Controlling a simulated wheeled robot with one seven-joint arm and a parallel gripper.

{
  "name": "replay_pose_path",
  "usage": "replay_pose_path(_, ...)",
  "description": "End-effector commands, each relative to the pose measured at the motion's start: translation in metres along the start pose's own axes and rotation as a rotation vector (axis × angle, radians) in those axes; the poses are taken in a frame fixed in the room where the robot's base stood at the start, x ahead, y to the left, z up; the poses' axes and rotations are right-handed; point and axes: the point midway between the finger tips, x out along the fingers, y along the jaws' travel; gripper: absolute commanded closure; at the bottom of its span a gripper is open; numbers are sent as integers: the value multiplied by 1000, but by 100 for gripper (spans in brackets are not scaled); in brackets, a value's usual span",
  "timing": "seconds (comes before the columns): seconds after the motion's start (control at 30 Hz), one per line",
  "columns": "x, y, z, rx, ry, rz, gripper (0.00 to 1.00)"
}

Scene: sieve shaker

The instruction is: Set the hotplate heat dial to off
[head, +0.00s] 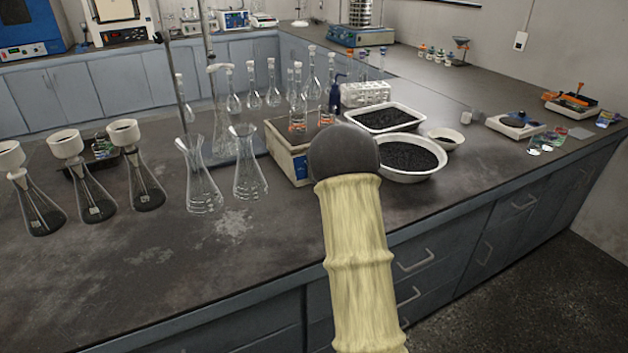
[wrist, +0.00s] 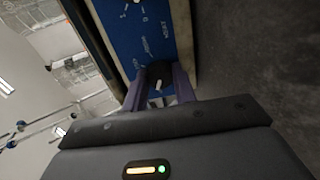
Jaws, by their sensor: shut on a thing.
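The hotplate (head: 281,153) is a beige box with a blue front panel on the bench, partly hidden behind my arm in the head view. Its blue panel (wrist: 150,32) with white markings fills the upper middle of the wrist view. The dark heat dial (wrist: 159,71) sits at the near end of that panel, with a pale mark on it. My gripper (wrist: 160,86) has its two fingers on either side of the dial and is shut on it. I cannot read the dial's setting. My arm hides the gripper in the head view.
Volumetric flasks (head: 297,100) stand on and behind the hotplate. Two conical flasks (head: 249,165) stand to its left. White bowls of black grains (head: 408,176) lie to its right, close to my arm.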

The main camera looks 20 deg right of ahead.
Motion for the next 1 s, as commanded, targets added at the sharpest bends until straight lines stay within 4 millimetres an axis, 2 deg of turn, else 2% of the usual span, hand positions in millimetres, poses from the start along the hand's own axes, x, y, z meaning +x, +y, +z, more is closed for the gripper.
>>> replay_pose_path(0.03,3,-7,-2,-38,2,-3,96)
replay_pose_path(0.4,1,-5,-2,-215,-4,-4,96)
replay_pose_path(0.9,1,-4,-2,-239,-4,-5,96)
replay_pose_path(0.93,1,-4,-2,-239,-4,-5,67)
replay_pose_path(1.0,1,-4,-2,-238,-4,-4,54)
